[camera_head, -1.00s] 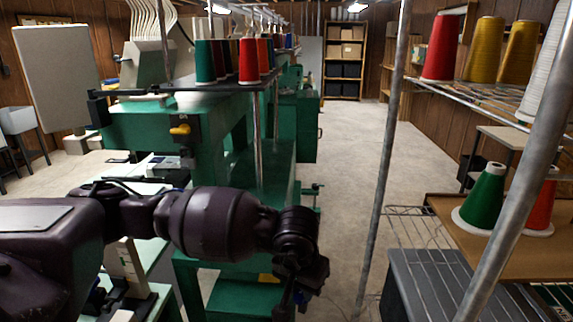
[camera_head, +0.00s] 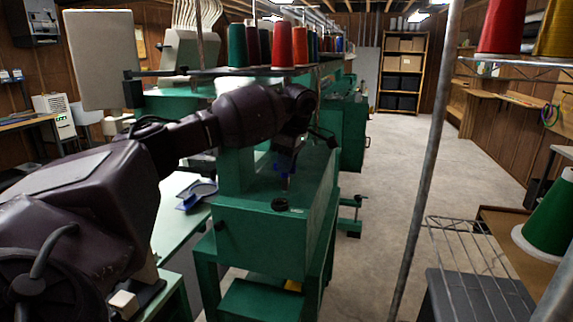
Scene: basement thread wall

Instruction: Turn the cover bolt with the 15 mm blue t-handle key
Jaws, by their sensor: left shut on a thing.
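My left arm reaches in from the left over the green machine (camera_head: 268,222). My left gripper (camera_head: 287,158) is above the top of the machine, shut on the blue t-handle key (camera_head: 284,172). The key is small and partly hidden by the gripper; its shank points down. A dark round part (camera_head: 280,204), which may be the cover bolt, sits on the machine top just below the key. I cannot tell whether the key touches it. My right gripper is not in view.
A slanting metal pole (camera_head: 430,150) stands right of the machine. A wire rack (camera_head: 465,245) and a green thread cone (camera_head: 551,222) are at the right. Thread cones (camera_head: 281,44) stand on a rail behind my arm. The floor aisle (camera_head: 400,160) is clear.

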